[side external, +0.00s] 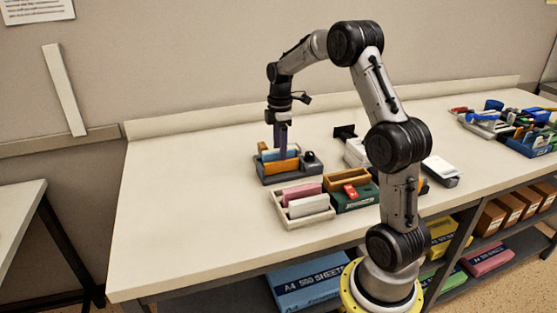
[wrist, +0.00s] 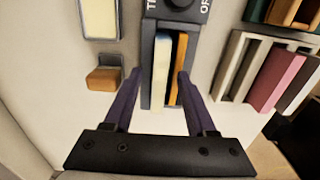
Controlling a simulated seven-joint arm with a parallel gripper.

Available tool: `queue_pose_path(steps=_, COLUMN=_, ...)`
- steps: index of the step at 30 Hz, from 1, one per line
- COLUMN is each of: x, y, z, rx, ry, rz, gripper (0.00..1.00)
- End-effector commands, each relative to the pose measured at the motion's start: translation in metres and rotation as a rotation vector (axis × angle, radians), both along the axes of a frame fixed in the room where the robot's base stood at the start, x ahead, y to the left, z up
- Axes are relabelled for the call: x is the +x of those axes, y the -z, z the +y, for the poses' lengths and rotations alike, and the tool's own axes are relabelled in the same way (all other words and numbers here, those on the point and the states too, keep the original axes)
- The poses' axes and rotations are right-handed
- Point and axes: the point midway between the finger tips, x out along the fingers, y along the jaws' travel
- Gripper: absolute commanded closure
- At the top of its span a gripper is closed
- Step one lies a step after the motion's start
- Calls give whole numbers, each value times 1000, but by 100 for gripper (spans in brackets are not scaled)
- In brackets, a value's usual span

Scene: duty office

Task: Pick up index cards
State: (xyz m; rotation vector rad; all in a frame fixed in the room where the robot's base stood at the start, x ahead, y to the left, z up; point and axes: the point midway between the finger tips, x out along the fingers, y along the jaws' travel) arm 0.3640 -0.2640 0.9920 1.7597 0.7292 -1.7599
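A dark grey tray (side external: 290,180) stands on the table under my gripper (side external: 282,150). In the wrist view the tray (wrist: 147,93) holds an upright cream block (wrist: 161,65) beside an orange one (wrist: 178,70); either could be the index cards, I cannot tell which. My gripper's purple fingers (wrist: 159,74) are apart, one on each side of the pair, with nothing visibly held. Whether the fingertips touch the tray is unclear. A white tray (side external: 319,221) in front holds upright pink (side external: 302,194) and white (side external: 308,206) card-like blocks.
A green box (side external: 352,205) with a red item on it and a wooden tray (side external: 340,178) stand right of the grey tray. A small wooden block (wrist: 104,79) lies left of it. The table's left part is clear. Cluttered trays (side external: 490,125) stand far right.

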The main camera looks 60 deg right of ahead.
Motion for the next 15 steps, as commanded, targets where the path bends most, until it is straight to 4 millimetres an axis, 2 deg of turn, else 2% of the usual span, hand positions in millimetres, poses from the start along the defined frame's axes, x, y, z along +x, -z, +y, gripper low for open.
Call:
queue_pose_path(steps=1, x=0, y=0, z=0, rx=0, ry=0, rz=0, gripper=53)
queue_pose_path(steps=9, x=0, y=0, z=0, rx=0, ry=0, rz=0, gripper=100)
queue_pose_path(steps=15, x=0, y=-1, z=0, rx=-1, ry=0, rz=-1, gripper=100)
